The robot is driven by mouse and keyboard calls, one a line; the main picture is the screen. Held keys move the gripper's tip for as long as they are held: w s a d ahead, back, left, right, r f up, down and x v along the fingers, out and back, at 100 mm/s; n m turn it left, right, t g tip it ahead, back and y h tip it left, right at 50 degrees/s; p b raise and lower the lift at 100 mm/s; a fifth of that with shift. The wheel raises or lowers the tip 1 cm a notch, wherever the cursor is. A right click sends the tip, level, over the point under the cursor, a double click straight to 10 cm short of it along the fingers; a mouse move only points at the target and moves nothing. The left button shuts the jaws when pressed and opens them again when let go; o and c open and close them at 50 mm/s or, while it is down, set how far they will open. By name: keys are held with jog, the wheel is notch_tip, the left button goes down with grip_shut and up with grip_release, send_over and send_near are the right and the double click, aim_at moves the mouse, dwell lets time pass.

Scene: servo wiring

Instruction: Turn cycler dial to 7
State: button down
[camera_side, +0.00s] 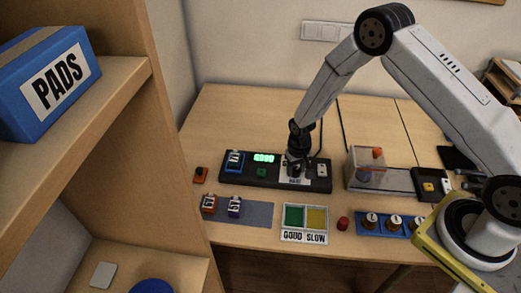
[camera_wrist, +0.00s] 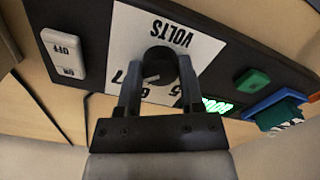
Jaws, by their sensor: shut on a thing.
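The cycler (camera_side: 240,179) is a long black unit on the table. Its dial (camera_wrist: 159,62) is a black knob on a white plate (camera_wrist: 125,30) marked VOLTS, with the numbers 5, 6 and 7 in sight and others hidden. My gripper (camera_wrist: 158,78) is shut on the dial, one finger on each side. In the side view my gripper (camera_side: 298,165) stands over the right part of the cycler and hides the dial. A white pointer mark on the knob lies towards the gripper side, near 6 and 7; I cannot tell exactly which number it meets.
The cycler has a green lit display (camera_side: 263,157), a green button (camera_wrist: 253,80) and an ON/OFF switch (camera_wrist: 63,54). A blue-framed slot (camera_side: 234,161) holds a servo. In front lie two servos (camera_side: 209,204), a GOOD/SLOW tray (camera_side: 305,237) and a red button (camera_side: 343,223). A clear box (camera_side: 366,170) stands right.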

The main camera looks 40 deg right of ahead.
aim_at(296, 170)
jog(key=shift+m, duration=0.3)
jog(key=shift+c, duration=1.1)
grip_release()
jog(key=shift+r, duration=0.15)
jog(key=shift+r, duration=3.7)
jog(key=shift+r, duration=0.1)
